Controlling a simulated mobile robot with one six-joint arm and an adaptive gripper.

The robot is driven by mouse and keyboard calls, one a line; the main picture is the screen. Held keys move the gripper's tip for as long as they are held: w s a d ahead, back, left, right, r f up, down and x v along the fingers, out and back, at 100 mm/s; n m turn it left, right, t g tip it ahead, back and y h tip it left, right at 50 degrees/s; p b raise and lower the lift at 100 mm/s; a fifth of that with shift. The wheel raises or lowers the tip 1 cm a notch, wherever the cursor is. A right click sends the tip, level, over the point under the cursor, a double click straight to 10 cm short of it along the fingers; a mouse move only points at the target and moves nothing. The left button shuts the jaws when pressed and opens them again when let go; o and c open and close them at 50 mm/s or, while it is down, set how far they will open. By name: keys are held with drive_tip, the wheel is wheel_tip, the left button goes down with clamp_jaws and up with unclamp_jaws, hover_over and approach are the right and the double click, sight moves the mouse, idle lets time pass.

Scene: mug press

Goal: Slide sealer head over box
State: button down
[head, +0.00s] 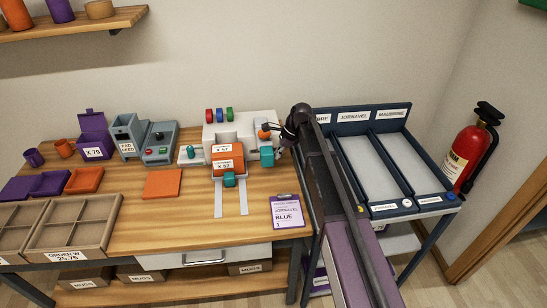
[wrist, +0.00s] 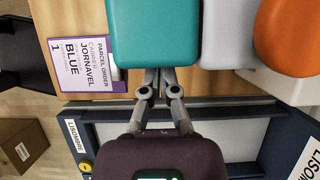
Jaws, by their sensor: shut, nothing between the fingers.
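The white sealer (head: 211,132) stands at the back of the bench, with red, blue and green pieces on top. An orange box (head: 239,165) marked X 57 sits at its front, above two pale rails. A teal block (head: 229,181) is at the box's front, and a teal handle block (head: 267,158) is at the sealer's right side. Which part is the sliding head I cannot tell. My gripper (head: 283,149) is shut and empty beside the right teal block. In the wrist view the fingertips (wrist: 160,74) meet that block's edge (wrist: 153,35); contact is unclear.
An order card (head: 287,213) reading Jornavel, Blue lies at the bench's right front. The dark blue sorting rack (head: 361,128) stands to the right. An orange panel (head: 162,183) lies left of the rails. A grey feed machine (head: 127,132) stands further left.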

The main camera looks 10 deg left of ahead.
drive_tip(key=s+a, duration=0.2)
drive_tip(key=a, duration=0.5)
drive_tip(key=shift+s+a, duration=0.15)
drive_tip(key=shift+a, duration=0.2)
idle(2.1)
drive_tip(key=shift+r, duration=0.15)
wheel_tip(320, 180, up, 9)
drive_tip(key=p, duration=0.9)
idle(0.3)
idle(0.5)
drive_tip(key=s+d+n+h, duration=0.1)
drive_tip(key=s+d+n, duration=0.4)
drive_tip(key=d, duration=0.6)
drive_tip(key=s+d+f+n+t+h, duration=0.1)
drive_tip(key=s+d+n, duration=0.4)
drive_tip(key=s+d, duration=0.5)
drive_tip(key=s+d+f+n+h, duration=0.1)
drive_tip(key=s+d+n+h, duration=0.2)
drive_tip(key=s+d, duration=0.4)
drive_tip(key=d+n, duration=0.1)
drive_tip(key=d, duration=0.6)
drive_tip(key=shift+s+n, duration=0.3)
drive_tip(key=shift+n, duration=0.1)
drive_tip(key=shift+f, duration=0.1)
